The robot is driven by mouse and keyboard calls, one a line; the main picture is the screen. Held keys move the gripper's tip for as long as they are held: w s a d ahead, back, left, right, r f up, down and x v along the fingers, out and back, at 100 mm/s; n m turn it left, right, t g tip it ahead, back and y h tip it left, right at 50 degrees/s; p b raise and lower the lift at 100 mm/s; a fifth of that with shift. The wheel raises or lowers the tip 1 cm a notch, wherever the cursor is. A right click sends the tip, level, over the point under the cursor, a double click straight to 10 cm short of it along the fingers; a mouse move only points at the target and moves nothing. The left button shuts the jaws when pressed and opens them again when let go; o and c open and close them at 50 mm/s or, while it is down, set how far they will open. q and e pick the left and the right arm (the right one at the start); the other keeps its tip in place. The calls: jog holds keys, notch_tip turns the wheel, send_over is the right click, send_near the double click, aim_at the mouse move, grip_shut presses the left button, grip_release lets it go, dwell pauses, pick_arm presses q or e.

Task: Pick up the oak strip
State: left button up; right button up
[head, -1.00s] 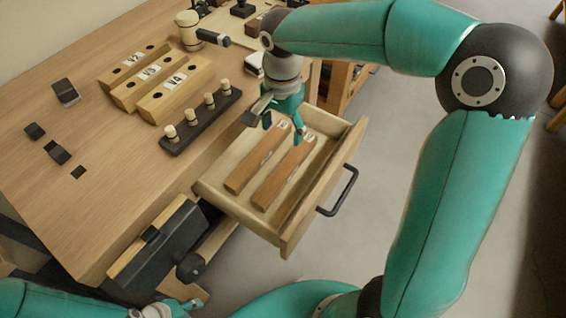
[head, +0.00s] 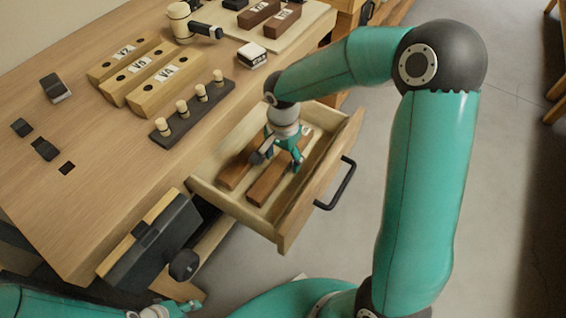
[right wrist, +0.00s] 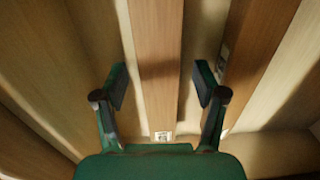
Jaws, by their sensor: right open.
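Two brown wooden strips lie side by side in the open drawer (head: 291,238): a left strip (head: 232,176) and a right strip (head: 266,188). I cannot tell from their look which is the oak one. My right gripper (head: 277,163) points down into the drawer, open and empty. In the right wrist view its fingers stand on either side of one labelled strip (right wrist: 158,50), apart from it; this appears to be the right one. The other strip (right wrist: 250,50) lies outside the fingers. The gripper hides part of both strips in the head view. Part of my left gripper (head: 172,308) shows at the bottom edge.
The drawer has a black handle (head: 338,186) and raised walls close around the gripper. On the bench are labelled light blocks (head: 154,80), a dark rack with pegs (head: 190,115), a mallet (head: 188,22) and a pale board with dark blocks (head: 272,17). Open floor lies right.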

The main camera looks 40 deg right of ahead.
jog(key=shift+f, duration=0.55)
jog(key=c, duration=1.3)
grip_shut()
jog(key=shift+r, duration=0.15)
